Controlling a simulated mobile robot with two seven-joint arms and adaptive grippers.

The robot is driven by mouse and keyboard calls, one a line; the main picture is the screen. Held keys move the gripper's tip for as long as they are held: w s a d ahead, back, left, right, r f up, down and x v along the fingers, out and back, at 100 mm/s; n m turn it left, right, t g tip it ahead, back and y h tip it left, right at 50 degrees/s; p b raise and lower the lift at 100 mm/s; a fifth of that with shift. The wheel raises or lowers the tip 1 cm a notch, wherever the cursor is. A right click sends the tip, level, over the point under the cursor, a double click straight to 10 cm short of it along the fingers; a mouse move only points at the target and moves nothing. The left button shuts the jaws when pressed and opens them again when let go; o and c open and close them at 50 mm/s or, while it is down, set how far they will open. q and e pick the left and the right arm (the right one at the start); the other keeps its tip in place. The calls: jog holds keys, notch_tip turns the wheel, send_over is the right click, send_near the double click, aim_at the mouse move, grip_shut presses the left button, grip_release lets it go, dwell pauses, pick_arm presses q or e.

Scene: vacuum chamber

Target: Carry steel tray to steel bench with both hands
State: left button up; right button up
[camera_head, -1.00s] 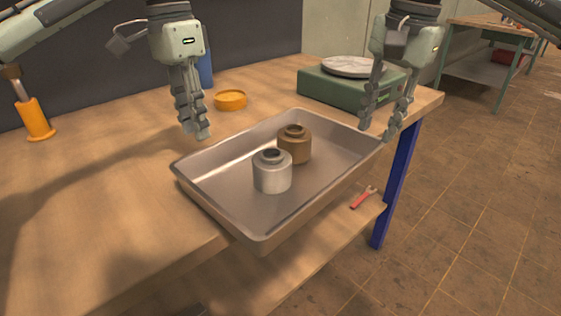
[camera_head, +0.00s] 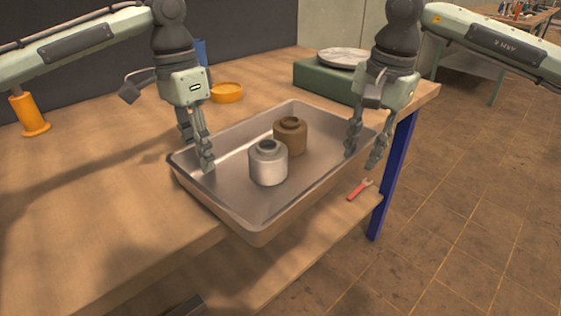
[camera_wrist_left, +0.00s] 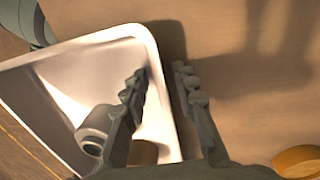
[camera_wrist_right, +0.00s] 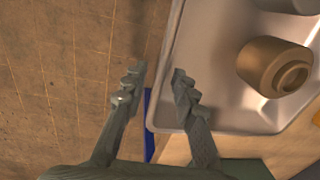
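The steel tray (camera_head: 228,214) sits on the wooden bench, its near corner reaching past the front edge. It holds a silver cylindrical part (camera_head: 268,163) and a brown one (camera_head: 290,136). My left gripper (camera_head: 196,156) is open at the tray's left rim, one finger inside and one outside. In the left wrist view the tray wall (camera_wrist_left: 158,75) runs between the open fingers (camera_wrist_left: 160,82). My right gripper (camera_head: 365,158) is open at the right rim. In the right wrist view the fingers (camera_wrist_right: 157,80) stand apart on either side of the tray edge (camera_wrist_right: 165,70).
The wooden bench (camera_head: 90,190) has an orange dish (camera_head: 226,92), an orange-yellow cylinder (camera_head: 30,115) and a green device with a round plate (camera_head: 322,80). A red-handled tool (camera_head: 358,190) lies on a lower shelf. Another bench (camera_head: 480,65) stands at the back right, with open floor before it.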

pick_arm(q)
grip_shut()
pick_arm(e)
grip_shut()
